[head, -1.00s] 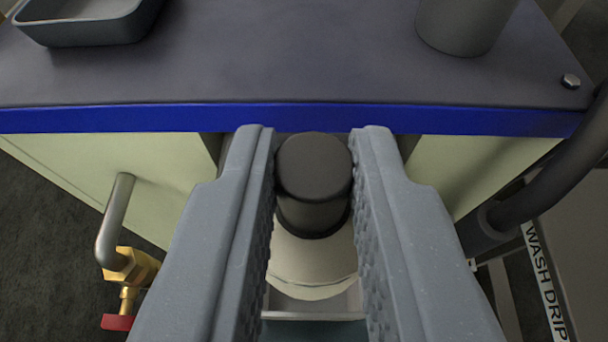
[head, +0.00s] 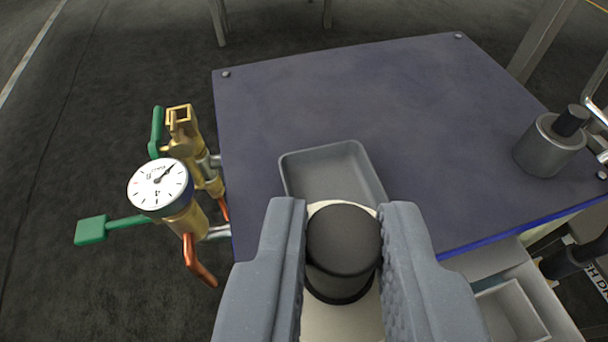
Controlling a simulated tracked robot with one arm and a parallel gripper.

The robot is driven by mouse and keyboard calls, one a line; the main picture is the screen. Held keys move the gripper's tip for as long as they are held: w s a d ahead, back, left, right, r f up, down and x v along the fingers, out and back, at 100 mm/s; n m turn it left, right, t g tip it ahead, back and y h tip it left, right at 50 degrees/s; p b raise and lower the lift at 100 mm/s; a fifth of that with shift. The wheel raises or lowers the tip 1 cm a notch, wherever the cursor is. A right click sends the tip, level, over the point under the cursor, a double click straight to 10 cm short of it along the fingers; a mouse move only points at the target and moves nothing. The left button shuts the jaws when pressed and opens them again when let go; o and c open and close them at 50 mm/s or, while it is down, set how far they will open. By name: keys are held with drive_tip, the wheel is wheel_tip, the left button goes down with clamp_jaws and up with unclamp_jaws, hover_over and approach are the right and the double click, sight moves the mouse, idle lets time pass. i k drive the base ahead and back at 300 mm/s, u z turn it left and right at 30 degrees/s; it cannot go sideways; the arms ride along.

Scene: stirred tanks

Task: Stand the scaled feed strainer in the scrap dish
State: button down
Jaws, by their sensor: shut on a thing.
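The strainer (head: 343,245), with a black rounded cap over a cream body, is upright between the jaws of my gripper (head: 344,210). The jaws are shut on it, one finger on each side of the cap. Its lower end is hidden below the cap and fingers. The scrap dish (head: 325,168), a shallow grey rectangular tray, sits on the dark tabletop just beyond my gripper. Its near part is hidden behind the strainer and fingers. The visible part of the dish is empty.
The blue-edged tabletop (head: 400,110) is mostly clear. A grey cylinder with a black knob (head: 550,145) stands at its right. A pressure gauge (head: 160,187) and brass valves with green handles stick out on the left. An open pale bin (head: 512,312) sits lower right.

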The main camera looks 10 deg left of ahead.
sight(329, 191)
drive_tip(key=k, duration=1.15)
drive_tip(key=u, duration=0.8)
drive_tip(key=i, duration=1.65)
drive_tip(key=z, duration=0.3)
